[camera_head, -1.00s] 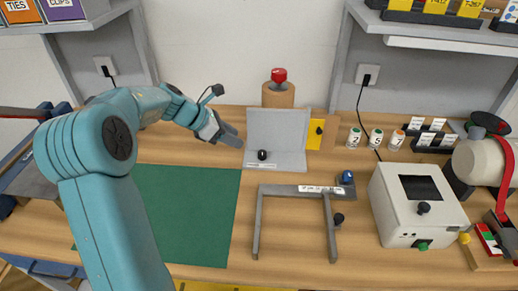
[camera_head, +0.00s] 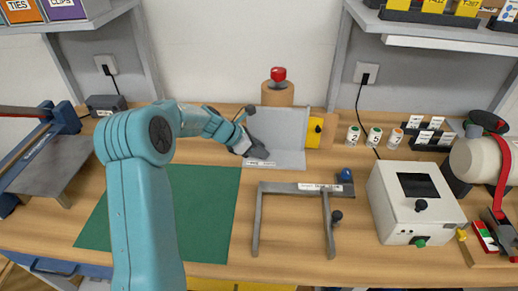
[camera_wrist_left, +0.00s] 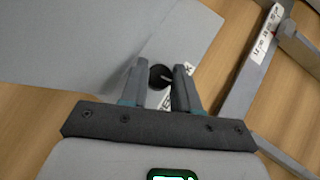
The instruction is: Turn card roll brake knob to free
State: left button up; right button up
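A round black knob (camera_wrist_left: 161,77) with a pale pointer line sits on a grey angled plate (camera_head: 277,125) with a white label at its front edge. My left gripper (camera_wrist_left: 160,80) is at this knob, with one finger on each side of it; narrow gaps seem to show, and contact cannot be told. In the head view my left gripper (camera_head: 262,150) covers the knob. The label is partly hidden and too small to read, so I cannot tell whether this is the card roll brake knob. My right gripper is not in view.
A yellow plate with a black knob (camera_head: 318,128) stands just right of the grey plate. A grey frame (camera_head: 290,188) with a blue knob (camera_head: 345,175) is in front. A white box (camera_head: 415,205) and a pale roll (camera_head: 480,160) are at the right. The green mat (camera_head: 205,205) is clear.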

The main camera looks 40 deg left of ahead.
pick_arm(q)
grip_shut()
